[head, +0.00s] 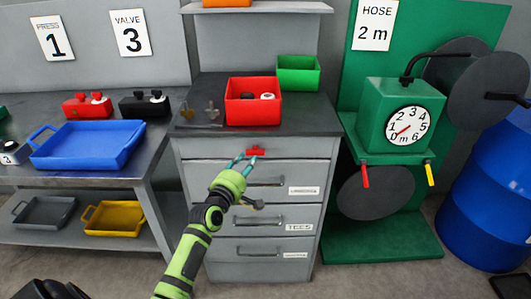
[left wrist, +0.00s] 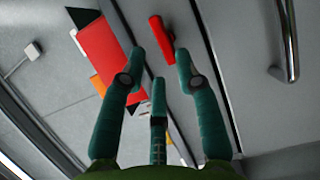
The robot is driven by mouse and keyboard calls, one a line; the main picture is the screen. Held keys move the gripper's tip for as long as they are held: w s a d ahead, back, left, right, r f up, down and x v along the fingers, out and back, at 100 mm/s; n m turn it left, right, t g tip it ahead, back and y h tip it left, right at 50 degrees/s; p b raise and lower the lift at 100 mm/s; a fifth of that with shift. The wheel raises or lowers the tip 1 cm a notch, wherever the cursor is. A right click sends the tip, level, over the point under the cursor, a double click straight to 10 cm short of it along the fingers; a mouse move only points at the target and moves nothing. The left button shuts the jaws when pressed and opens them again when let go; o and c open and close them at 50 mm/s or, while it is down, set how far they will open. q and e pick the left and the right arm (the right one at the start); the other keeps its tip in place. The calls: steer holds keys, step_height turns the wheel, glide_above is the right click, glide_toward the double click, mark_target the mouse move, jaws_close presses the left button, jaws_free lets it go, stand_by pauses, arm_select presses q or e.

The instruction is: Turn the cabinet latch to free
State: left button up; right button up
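The red cabinet latch (head: 256,150) sits at the top edge of the grey drawer cabinet (head: 322,150), above the top drawer's handle. In the left wrist view the latch (left wrist: 161,36) is a short red bar, roughly parallel to the drawer handle (left wrist: 290,40). My left gripper (head: 246,158) is in front of the cabinet top with its teal fingers pointing at the latch. In the left wrist view its fingers (left wrist: 160,62) are spread and empty, and the near end of the latch shows just beyond and between the tips. Whether they touch it I cannot tell.
A red bin (head: 254,112) with small round parts and a green bin (head: 298,78) stand on the cabinet top. A blue tray (head: 88,146) is on the left bench. A green hose gauge stand (head: 380,240) and a blue barrel (head: 492,215) are at right.

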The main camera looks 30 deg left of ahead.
mark_target(254, 153)
arm_select(q)
steer(key=shift+w+a, duration=0.25)
steer(key=shift+w, duration=1.15)
steer(key=shift+w+a, duration=0.2)
steer(key=shift+w, duration=1.15)
jaws_close()
